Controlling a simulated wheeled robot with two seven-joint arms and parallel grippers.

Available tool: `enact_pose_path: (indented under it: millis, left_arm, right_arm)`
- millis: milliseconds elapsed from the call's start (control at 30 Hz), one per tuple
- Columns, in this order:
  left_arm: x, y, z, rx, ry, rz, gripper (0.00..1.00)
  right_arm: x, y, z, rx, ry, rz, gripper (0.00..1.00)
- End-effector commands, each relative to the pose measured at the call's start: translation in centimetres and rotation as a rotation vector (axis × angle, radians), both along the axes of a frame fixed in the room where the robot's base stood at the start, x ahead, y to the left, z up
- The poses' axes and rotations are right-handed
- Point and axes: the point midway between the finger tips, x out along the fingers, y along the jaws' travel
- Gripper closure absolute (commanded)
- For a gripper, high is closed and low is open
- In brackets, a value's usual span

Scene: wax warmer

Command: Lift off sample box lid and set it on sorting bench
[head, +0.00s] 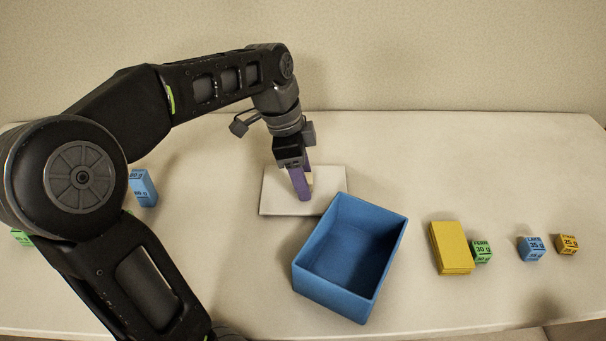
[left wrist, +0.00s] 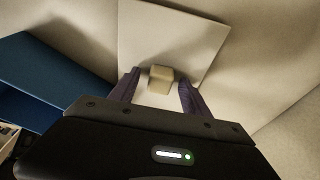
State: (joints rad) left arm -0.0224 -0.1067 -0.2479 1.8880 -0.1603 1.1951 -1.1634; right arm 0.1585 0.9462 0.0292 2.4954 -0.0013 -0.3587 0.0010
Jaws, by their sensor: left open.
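The sample box lid (head: 275,196) is a flat white slab with a small tan knob, lying on the sorting bench (head: 420,150) just behind the open blue box (head: 332,300). In the left wrist view the lid (left wrist: 150,35) shows below my left gripper, with its knob (left wrist: 161,77) between the two purple fingers. My left gripper (head: 305,190) points down over the lid, its fingers apart on either side of the knob; contact with the knob cannot be made out. The blue box also shows in the left wrist view (left wrist: 45,80). My right gripper is in neither view.
A yellow block (head: 450,247) stands right of the box, with a green labelled cube (head: 482,252) beside it. A blue cube (head: 530,249) and an orange cube (head: 567,244) are farther right. A blue block (head: 143,188) stands behind my left arm. The bench's back right is clear.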

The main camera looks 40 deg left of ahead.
Motion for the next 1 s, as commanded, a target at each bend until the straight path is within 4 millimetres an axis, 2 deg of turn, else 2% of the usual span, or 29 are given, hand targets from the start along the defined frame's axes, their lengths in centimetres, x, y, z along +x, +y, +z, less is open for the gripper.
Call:
enact_pose_path:
  millis: [267, 1000]
  left_arm:
    - [0.0, 0.0, 0.3, 0.000, 0.000, 0.000, 0.45]
    - [-0.4, 0.6, 3.2, 0.001, -0.001, 0.000, 0.45]
  right_arm:
    - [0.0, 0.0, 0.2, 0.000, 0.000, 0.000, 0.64]
    - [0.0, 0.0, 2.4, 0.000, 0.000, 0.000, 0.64]
